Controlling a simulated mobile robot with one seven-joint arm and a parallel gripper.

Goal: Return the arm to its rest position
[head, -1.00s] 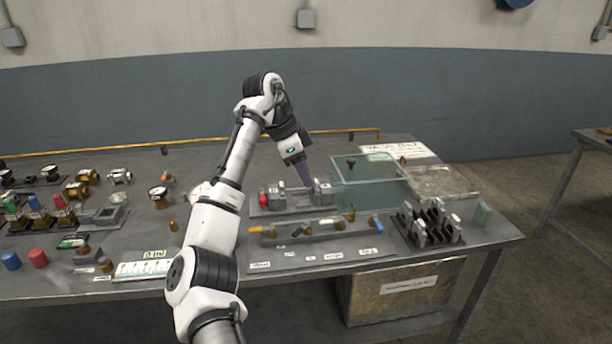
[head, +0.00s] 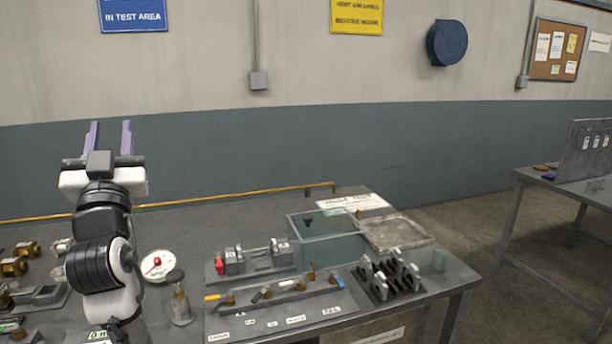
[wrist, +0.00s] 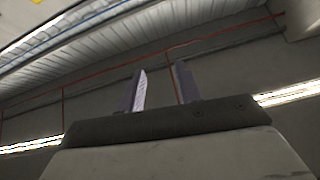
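My gripper (head: 109,139) is raised at the left of the head view, with its two purple fingers pointing up. The fingers stand apart with nothing between them. In the wrist view my gripper (wrist: 160,90) also shows open and empty against the ceiling. The arm is folded upright at the left, above the workbench and clear of the items on it.
A second table (head: 570,185) stands at right. The space above the bench is free.

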